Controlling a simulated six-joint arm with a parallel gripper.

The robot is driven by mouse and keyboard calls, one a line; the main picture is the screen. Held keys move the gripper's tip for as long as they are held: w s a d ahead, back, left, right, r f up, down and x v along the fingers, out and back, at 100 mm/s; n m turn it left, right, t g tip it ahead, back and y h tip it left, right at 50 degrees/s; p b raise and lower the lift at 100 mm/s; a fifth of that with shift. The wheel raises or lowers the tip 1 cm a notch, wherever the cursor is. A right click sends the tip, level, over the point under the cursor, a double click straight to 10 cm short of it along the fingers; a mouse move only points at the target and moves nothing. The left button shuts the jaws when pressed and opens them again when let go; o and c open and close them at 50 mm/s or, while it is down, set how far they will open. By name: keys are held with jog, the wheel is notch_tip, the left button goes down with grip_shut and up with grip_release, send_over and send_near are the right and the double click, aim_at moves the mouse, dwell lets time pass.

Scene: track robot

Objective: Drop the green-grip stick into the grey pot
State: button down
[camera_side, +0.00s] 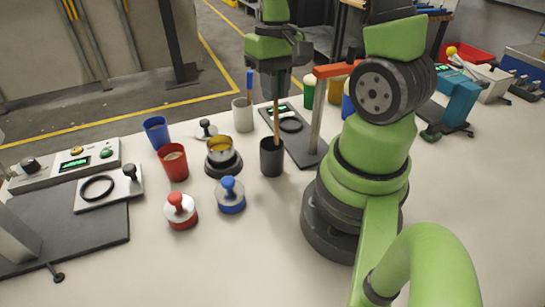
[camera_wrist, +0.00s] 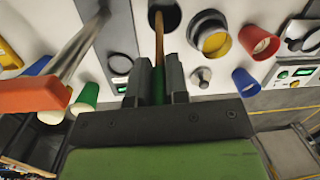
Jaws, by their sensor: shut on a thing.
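My gripper (camera_side: 275,88) is shut on the green-grip stick (camera_side: 276,112) and holds it nearly upright. The green grip (camera_wrist: 158,88) shows between the fingers in the wrist view, where my gripper (camera_wrist: 157,84) also appears. The bare wooden shaft runs down to a dark, near-black pot (camera_side: 271,161), and its lower end appears inside that pot's mouth. The dark pot's opening also shows in the wrist view (camera_wrist: 172,16). A light grey pot (camera_side: 242,117) stands behind and to the left in the side view, with a blue-grip stick (camera_side: 249,84) standing in it.
A metal post (camera_side: 318,110) and a green cup (camera_side: 309,93) stand to the right.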

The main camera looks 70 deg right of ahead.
jog(key=shift+f, duration=1.5)
jog(key=c, duration=1)
grip_release()
jog(key=shift+c, duration=0.2)
notch_tip(320, 180, up, 10)
jog(key=d, duration=0.1)
jog(key=shift+w+d, duration=0.15)
jog(key=shift+w, duration=0.05)
